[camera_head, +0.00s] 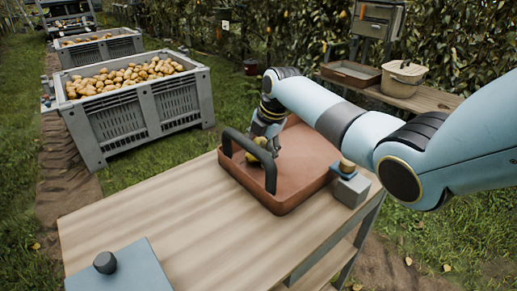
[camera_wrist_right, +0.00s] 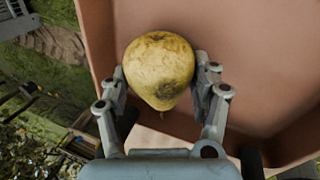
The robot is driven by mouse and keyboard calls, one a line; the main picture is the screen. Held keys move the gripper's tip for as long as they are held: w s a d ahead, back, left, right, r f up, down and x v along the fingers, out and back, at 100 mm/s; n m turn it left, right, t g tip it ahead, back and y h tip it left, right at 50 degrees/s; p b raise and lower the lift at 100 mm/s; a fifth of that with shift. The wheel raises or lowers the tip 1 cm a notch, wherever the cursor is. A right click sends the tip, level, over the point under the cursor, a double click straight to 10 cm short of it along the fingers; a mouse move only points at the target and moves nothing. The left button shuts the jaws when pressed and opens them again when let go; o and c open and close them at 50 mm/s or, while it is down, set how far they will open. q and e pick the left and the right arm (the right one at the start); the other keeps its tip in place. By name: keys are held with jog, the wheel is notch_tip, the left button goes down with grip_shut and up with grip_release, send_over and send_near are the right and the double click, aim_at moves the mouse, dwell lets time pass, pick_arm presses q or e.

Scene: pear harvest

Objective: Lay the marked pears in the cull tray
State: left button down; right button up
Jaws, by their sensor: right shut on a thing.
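The terracotta tray (camera_head: 302,160) with a dark arched handle stands on the wooden table; I take it as the cull tray. My right gripper (camera_head: 264,148) reaches down over its left part, behind the handle. In the right wrist view my right gripper (camera_wrist_right: 160,92) is shut on a yellow pear (camera_wrist_right: 158,65) with brownish blotches and a dark spot. The tray's inner floor and walls (camera_wrist_right: 255,70) show behind the pear. I cannot tell whether the pear touches the floor. No other pear is visible inside the tray. My left gripper is not in view.
A blue-grey board (camera_head: 130,272) with a dark knob lies at front left. Grey crates of pears (camera_head: 180,107) stand behind. A bench (camera_head: 420,98) holds a shallow box and a bucket.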

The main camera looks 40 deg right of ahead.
jog(key=shift+f, duration=0.2)
jog(key=o, duration=1.4)
jog(key=shift+r, duration=0.1)
jog(key=v, duration=1.1)
jog(key=shift+s+r, duration=0.2)
jog(key=shift+r, duration=0.15)
